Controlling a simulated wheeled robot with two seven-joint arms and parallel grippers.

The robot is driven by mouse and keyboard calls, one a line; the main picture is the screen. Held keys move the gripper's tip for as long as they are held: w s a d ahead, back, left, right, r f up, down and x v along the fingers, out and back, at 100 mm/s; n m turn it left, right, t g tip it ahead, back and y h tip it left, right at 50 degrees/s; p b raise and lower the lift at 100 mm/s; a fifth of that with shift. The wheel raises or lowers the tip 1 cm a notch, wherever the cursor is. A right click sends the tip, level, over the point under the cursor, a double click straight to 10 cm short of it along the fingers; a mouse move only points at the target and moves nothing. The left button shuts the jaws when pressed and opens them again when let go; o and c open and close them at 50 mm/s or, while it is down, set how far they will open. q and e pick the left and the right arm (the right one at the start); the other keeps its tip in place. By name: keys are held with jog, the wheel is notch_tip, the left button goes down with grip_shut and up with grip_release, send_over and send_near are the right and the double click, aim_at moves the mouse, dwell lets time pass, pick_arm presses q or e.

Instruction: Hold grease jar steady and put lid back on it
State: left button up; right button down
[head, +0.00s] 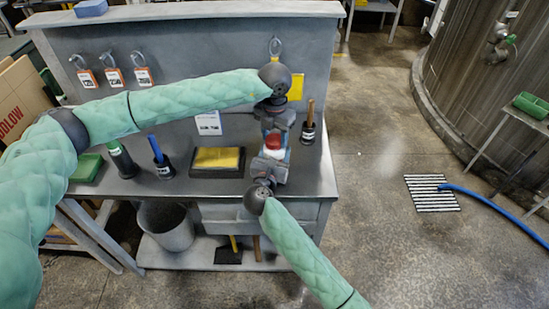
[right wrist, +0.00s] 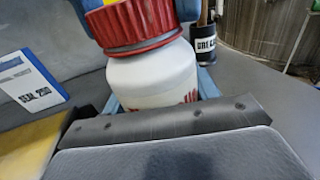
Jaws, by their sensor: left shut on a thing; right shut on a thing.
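The white grease jar (right wrist: 150,80), with red print, stands upright near the right end of the bench; it also shows in the head view (head: 272,153). Its red ribbed lid (right wrist: 140,22) is at the jar's mouth, slightly tilted, with a grey band below it. I cannot tell whether it is seated. My left gripper (head: 276,120) comes from above and behind and is shut on the lid. My right gripper (head: 268,166) comes from the front and is shut on the jar. The fingers hide much of both in the head view.
A blue piece (right wrist: 206,82) is beside the jar. Left of it are a yellow pad in a black tray (head: 217,158) and a white card (head: 208,123). A black holder (head: 307,132) stands to the right, close to the arms. The bench's back panel (head: 190,60) rises behind.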

pick_arm(q)
jog(key=m, duration=0.6)
jog(key=o, duration=1.1)
jog(key=shift+r, duration=0.1)
jog(key=shift+r, duration=2.15)
jog(key=shift+c, duration=0.5)
jog(key=shift+r+n, duration=1.75)
jog(key=shift+n, duration=0.05)
